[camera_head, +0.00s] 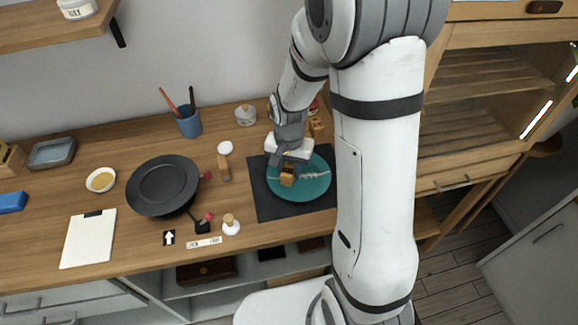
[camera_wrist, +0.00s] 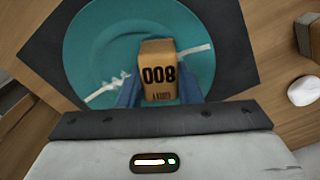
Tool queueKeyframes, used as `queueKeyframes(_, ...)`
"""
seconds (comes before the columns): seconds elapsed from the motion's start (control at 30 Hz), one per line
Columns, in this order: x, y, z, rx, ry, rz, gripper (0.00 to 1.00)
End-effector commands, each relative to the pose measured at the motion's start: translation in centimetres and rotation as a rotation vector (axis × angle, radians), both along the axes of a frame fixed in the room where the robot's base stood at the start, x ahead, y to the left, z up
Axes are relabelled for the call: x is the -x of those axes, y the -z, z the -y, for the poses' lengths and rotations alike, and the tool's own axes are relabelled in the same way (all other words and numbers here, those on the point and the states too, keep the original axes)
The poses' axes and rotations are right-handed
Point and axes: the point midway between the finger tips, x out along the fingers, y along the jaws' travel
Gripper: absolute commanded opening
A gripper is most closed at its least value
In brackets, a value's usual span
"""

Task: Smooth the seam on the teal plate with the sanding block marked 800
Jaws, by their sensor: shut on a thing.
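The teal plate (camera_head: 316,188) lies on a dark mat on the wooden counter, and it also shows in the wrist view (camera_wrist: 95,45). A pale, uneven seam (camera_wrist: 193,52) runs across the plate and passes behind the block. The sanding block (camera_wrist: 158,72) is tan and marked 800, the marking upside down in the wrist view. My gripper (camera_head: 288,170) is shut on this block, with a blue finger on each side of it. The block is over the middle of the plate, at the seam. I cannot tell whether it touches the plate.
The dark mat (camera_head: 267,205) lies under the plate. Another block (camera_head: 224,168) stands left of the mat.

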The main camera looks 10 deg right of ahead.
Motion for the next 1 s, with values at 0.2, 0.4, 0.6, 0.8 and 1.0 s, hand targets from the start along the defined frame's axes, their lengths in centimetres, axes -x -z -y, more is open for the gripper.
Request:
queueKeyframes(0.2, -0.66, 0.23, 0.08, 0.000, 0.001, 0.000, 0.13)
queueKeyframes(0.4, -0.02, 0.47, -0.01, 0.000, 0.000, -0.001, 0.13)
queueKeyframes(0.6, -0.32, 0.31, 0.02, 0.000, 0.000, -0.004, 0.13)
queueKeyframes(0.8, -0.22, 0.10, -0.01, 0.000, 0.001, -0.002, 0.13)
queueKeyframes(1.0, -0.74, -0.02, 0.17, 0.000, 0.002, -0.001, 0.13)
